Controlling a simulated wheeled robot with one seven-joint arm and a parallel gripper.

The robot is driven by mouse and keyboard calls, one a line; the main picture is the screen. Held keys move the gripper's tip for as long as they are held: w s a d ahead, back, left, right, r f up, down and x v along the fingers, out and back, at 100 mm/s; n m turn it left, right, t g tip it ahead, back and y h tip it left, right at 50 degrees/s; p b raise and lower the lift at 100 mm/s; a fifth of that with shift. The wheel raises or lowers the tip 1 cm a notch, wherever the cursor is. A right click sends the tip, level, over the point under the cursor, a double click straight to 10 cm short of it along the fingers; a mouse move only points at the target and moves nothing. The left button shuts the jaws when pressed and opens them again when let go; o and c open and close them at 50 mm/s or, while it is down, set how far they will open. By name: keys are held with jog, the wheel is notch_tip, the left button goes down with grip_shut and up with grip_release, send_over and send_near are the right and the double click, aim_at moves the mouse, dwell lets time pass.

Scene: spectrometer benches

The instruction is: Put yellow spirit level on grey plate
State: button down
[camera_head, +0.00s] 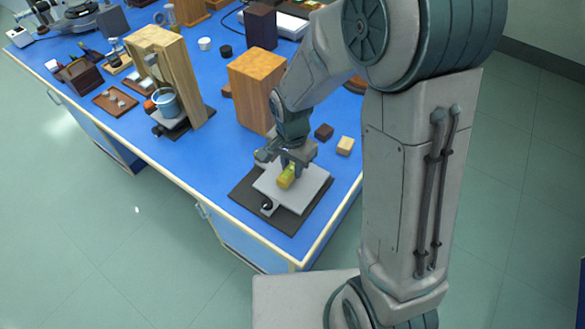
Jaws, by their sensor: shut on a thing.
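My gripper (289,165) is over the near corner of the blue bench, shut on the yellow spirit level (286,177). The spirit level is a small yellow block, held below the fingers and partly hidden by them. It is over the grey plate (311,188), a flat light-grey square. I cannot tell whether the level touches the plate. The plate sits on a dark base (244,190) with a round black knob (267,204) at its front.
A tall wooden block (252,90) stands behind my gripper. A dark small block (324,131) and a light wooden block (345,145) lie to the right. A wooden stand (177,75) with a blue cup (165,101) is further left. The blue bench (216,160) has free room left of the plate.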

jog(key=shift+f, duration=1)
jog(key=shift+f, duration=0.1)
jog(key=shift+f, duration=0.15)
jog(key=c, duration=1.2)
grip_release()
jog(key=shift+o, duration=0.2)
jog(key=shift+r, duration=0.25)
